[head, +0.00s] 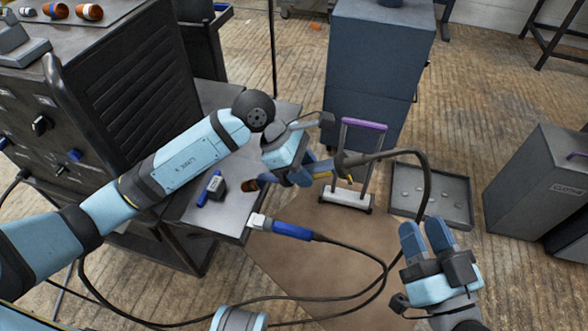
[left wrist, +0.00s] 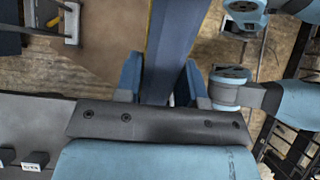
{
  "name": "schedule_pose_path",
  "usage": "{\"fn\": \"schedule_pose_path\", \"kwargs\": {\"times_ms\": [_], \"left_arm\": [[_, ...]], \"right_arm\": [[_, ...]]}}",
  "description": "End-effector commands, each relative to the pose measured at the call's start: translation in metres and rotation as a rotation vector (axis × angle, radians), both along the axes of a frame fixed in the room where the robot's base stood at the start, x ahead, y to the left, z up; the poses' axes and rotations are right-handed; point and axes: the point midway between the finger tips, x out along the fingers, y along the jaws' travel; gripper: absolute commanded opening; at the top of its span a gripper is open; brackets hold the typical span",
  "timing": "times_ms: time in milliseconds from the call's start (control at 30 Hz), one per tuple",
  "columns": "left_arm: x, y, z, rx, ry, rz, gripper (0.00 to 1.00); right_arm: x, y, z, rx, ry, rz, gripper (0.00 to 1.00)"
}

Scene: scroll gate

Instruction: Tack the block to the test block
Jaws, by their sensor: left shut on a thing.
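My left gripper (head: 312,172) is shut on a dark blue torch-like tool (head: 323,166) with a cable at its right end. In the left wrist view the tool (left wrist: 172,45) stands between the two fingers. An orange-brown tip (head: 250,184) shows left of the gripper, over the table's edge. A small dark block (head: 220,184) with a pale label sits on the grey table (head: 185,215), with a blue piece (head: 203,198) against or beside it. I cannot tell which is the test block. My right gripper (head: 424,230) appears open and empty, at the lower right over the floor.
A white-ended clamp with a blue handle (head: 292,230) is at the table's front corner, its cable looping over a brown mat (head: 310,265). A purple-topped frame (head: 364,124) stands behind my left gripper. A grey tray (head: 458,219), blue cabinet (head: 375,70) and grey box (head: 530,190) stand around.

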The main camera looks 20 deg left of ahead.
Motion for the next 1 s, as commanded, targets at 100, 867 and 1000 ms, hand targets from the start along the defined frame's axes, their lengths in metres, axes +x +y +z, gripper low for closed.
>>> {"fn": "schedule_pose_path", "kwargs": {"times_ms": [100,867,1000], "left_arm": [[0.003,-0.007,0.011,0.0,-0.008,0.002,0.04],[-0.001,-0.031,0.023,-0.001,-0.003,-0.002,0.04],[-0.001,-0.031,0.023,-0.001,-0.003,-0.002,0.04]], "right_arm": [[0.0,0.0,0.004,0.0,0.0,0.0,0.4],[0.0,0.0,0.011,0.0,0.0,0.0,0.4],[0.0,0.0,0.011,0.0,0.0,0.0,0.4]]}}
